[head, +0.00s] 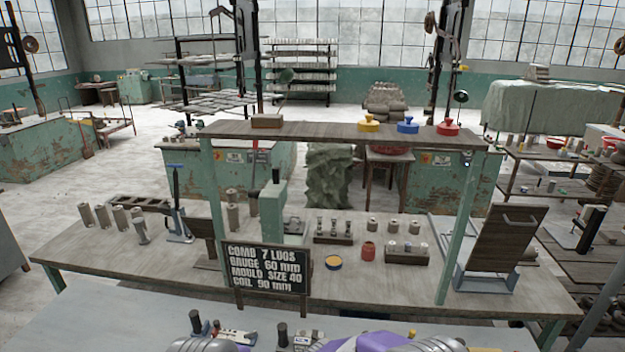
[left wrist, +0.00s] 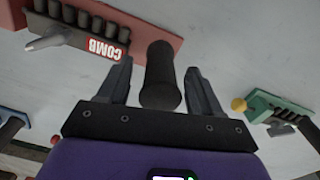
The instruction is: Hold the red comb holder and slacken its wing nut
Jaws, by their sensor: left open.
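The red comb holder (left wrist: 150,18) lies at the top of the left wrist view, cut off by the frame. It has a row of dark teeth and a red "COMB" label (left wrist: 104,48). Its dark round handle (left wrist: 160,78) points toward my left gripper (left wrist: 163,85). The gripper is open, with one finger on each side of the handle and a visible gap to each. A pale grey pointed part (left wrist: 45,43) sticks out beside the teeth; I cannot tell whether it is the wing nut.
A green holder (left wrist: 278,112) with a yellow knob lies right in the left wrist view; a blue part (left wrist: 14,115) is at the left. In the head view, a signboard (head: 266,270) stands on the wooden bench (head: 130,258) behind the grey front table (head: 100,310).

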